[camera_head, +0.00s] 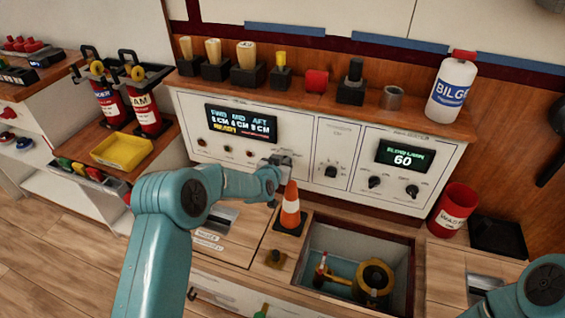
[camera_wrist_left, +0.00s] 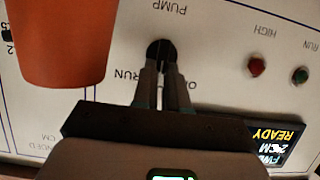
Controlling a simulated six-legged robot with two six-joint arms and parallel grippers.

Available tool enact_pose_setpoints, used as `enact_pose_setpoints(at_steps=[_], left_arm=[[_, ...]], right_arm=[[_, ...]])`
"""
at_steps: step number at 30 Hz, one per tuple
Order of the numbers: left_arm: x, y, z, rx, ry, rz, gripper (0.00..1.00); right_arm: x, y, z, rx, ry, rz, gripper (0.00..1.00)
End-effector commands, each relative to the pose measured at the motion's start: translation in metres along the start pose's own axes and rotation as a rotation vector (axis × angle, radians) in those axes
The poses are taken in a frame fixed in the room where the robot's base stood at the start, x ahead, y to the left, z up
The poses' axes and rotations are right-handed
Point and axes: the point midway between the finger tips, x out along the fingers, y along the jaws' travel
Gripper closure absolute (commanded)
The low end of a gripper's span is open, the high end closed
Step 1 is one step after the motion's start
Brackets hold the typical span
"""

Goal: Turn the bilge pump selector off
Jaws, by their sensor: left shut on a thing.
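The bilge pump selector (camera_wrist_left: 159,46) is a small black round knob on the white panel (camera_wrist_left: 210,30), under an upside-down PUMP label in the left wrist view. My left gripper (camera_wrist_left: 160,68) is shut on it, with both fingertips close together at the knob. RUN shows beside the fingers, and the lettering next to it is partly covered. The fingers hide much of the knob, so I cannot tell which way it points. In the head view my left gripper (camera_head: 284,160) reaches the panel and hides the selector. My right gripper is out of view.
An orange-and-white cone (camera_head: 290,208) stands just below my left gripper; its orange body (camera_wrist_left: 62,40) is close in the wrist view. An open bilge well (camera_head: 345,240) holds a yellow pump (camera_head: 373,277). Another black knob (camera_head: 331,171) is to the right.

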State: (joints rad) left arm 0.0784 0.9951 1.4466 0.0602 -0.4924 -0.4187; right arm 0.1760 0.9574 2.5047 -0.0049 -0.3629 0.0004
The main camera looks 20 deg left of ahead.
Motion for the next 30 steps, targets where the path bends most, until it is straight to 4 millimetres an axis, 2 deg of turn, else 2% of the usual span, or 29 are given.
enact_pose_setpoints(at_steps=[7,15,18,22,30], left_arm=[[0.002,-0.002,0.005,-0.043,0.002,0.018,1.0],[0.004,-0.007,0.01,-0.204,0.004,0.084,1.0],[0.003,-0.009,0.007,-0.281,0.003,0.118,1.0],[0.0,-0.012,0.001,-0.386,-0.003,0.16,1.0],[-0.001,-0.016,0.0,-0.577,-0.005,0.238,1.0]], right_arm=[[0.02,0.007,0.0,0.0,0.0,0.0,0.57],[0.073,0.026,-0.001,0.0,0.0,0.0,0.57],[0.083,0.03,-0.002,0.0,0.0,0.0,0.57],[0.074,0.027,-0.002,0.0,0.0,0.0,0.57],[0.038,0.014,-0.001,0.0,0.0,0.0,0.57]])
